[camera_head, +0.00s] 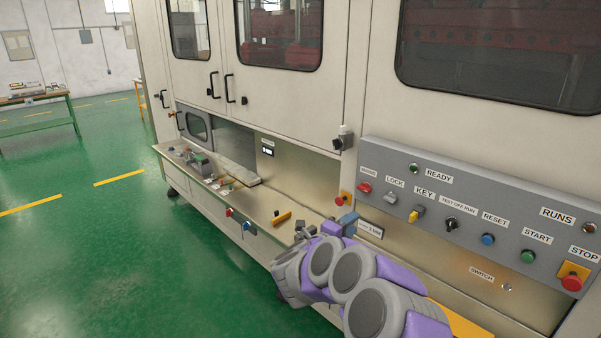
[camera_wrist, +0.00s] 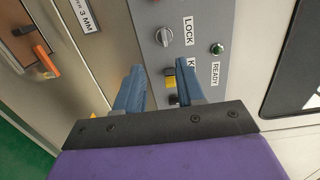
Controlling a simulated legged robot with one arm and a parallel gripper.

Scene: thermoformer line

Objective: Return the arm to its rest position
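My arm, purple and grey, is folded in the lower middle of the head view. My gripper (camera_head: 345,223) is at its far end, in front of the machine's metal ledge and left of the grey control panel (camera_head: 450,218). In the wrist view my gripper (camera_wrist: 161,88) shows two blue fingers standing apart with nothing held between them. The panel's yellow key (camera_wrist: 171,82) shows beyond the gap between the fingers, partly hidden by them. The gap between the fingertips and the panel is hard to judge.
The panel carries a red knob (camera_head: 364,188), a LOCK knob (camera_head: 390,198), a green START button (camera_head: 527,256) and a red STOP button (camera_head: 571,282). An orange-handled item (camera_head: 282,218) lies on the ledge. Green floor (camera_head: 120,250) is open to the left.

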